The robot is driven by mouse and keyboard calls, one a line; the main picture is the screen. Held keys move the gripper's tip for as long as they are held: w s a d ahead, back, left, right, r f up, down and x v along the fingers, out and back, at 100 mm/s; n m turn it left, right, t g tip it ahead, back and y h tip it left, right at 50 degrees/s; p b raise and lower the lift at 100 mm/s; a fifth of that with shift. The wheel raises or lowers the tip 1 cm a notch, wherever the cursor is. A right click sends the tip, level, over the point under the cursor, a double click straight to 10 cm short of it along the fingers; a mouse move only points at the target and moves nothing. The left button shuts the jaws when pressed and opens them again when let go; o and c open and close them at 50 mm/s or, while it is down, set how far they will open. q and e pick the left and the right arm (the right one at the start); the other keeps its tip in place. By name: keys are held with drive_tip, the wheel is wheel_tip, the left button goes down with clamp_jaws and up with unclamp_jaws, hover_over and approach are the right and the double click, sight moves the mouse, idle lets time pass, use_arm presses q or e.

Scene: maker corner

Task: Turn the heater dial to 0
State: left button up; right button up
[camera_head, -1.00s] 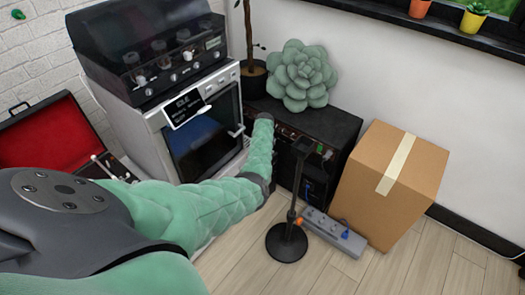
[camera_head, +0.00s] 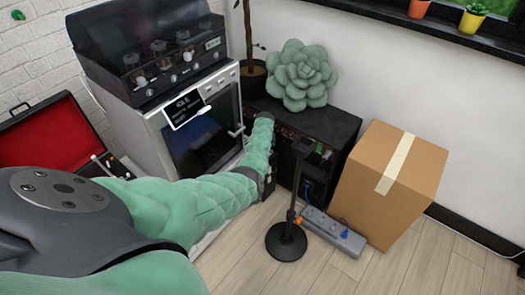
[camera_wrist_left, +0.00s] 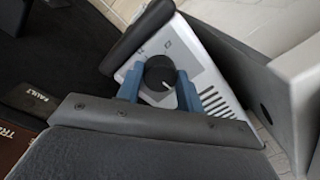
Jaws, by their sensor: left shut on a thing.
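In the left wrist view, the heater (camera_wrist_left: 205,88) shows a pale control panel with vent slots and a dark rounded edge. Its round black dial (camera_wrist_left: 158,71) has a short white pointer mark and small printed marks beside it on the panel. The pointer's setting is too small to read for certain. My left gripper (camera_wrist_left: 160,78) has its blue fingers on either side of the dial and is shut on it. In the head view my green left arm reaches toward the oven's right side, and it hides the gripper and dial. My right gripper is not in view.
A black stand with a round base (camera_head: 286,241) and a grey power strip (camera_head: 335,234) are on the floor right of my arm. A cardboard box (camera_head: 385,190), a black cabinet (camera_head: 335,128) and an oven (camera_head: 200,140) stand around. Wood floor is free in front.

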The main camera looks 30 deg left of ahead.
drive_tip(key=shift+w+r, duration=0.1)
use_arm(q)
drive_tip(key=o, duration=1)
drive_tip(key=shift+r, duration=0.6)
wheel_tip(320, 180, up, 5)
drive_tip(key=shift+w+d+f+p, duration=0.1)
drive_tip(key=shift+p, duration=0.2)
drive_tip(key=shift+r, duration=0.9)
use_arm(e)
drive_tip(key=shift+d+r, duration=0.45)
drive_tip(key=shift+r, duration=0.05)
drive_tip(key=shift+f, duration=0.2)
